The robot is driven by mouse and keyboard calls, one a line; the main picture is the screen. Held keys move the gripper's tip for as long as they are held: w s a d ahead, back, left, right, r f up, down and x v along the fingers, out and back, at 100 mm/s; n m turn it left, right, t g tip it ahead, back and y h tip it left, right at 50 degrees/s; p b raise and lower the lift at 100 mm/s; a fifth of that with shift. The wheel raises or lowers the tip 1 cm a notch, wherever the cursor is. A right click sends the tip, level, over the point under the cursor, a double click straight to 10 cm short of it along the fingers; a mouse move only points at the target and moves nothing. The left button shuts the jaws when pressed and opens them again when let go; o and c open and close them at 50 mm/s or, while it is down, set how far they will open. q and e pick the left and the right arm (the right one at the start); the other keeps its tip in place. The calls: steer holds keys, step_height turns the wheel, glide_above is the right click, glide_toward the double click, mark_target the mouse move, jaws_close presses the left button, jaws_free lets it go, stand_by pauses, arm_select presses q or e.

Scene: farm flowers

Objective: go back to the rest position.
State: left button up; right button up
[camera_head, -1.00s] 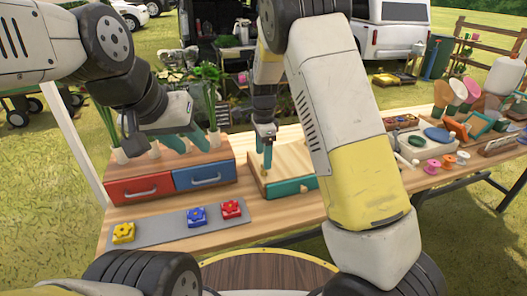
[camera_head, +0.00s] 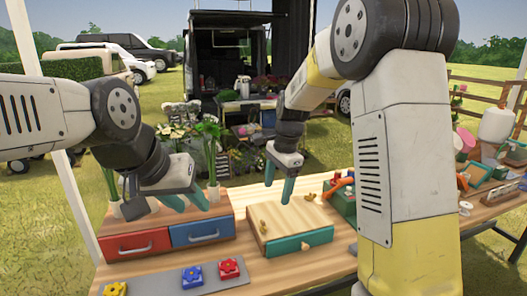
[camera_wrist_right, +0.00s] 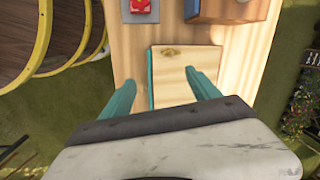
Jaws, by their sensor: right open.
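My right gripper (camera_head: 279,184) is open and empty above the wooden box with a teal drawer (camera_head: 320,238). In the right wrist view my right gripper (camera_wrist_right: 163,84) shows both teal fingers spread, with the wooden box top (camera_wrist_right: 185,78) below and between them. My left gripper (camera_head: 187,202) is open, with its teal fingers apart, in front of the top of the wooden cabinet with red and blue drawers (camera_head: 155,222). No object shows between its fingers.
A grey mat (camera_head: 150,287) holds yellow, blue (camera_head: 192,277) and red (camera_head: 229,268) flower blocks. White-potted plants (camera_head: 208,145) stand behind the left gripper. A green box with small parts (camera_head: 342,202) and garden items fill the right. A van (camera_head: 230,60) stands behind.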

steer(key=s+d+r+n+t, duration=0.1)
steer(key=s+d+r+n, duration=0.2)
steer(key=s, duration=0.4)
steer(key=s+d+r+n+t, duration=0.2)
steer(key=s+d+r+n, duration=0.1)
steer(key=s, duration=0.5)
steer(key=s+d+r+n+t, duration=0.2)
steer(key=s+d+r+n, duration=0.2)
steer(key=s+n, duration=0.2)
steer(key=shift+s+r+y, duration=0.25)
steer(key=shift+s+y, duration=0.05)
steer(key=shift+s, duration=0.7)
steer(key=shift+d, duration=0.2)
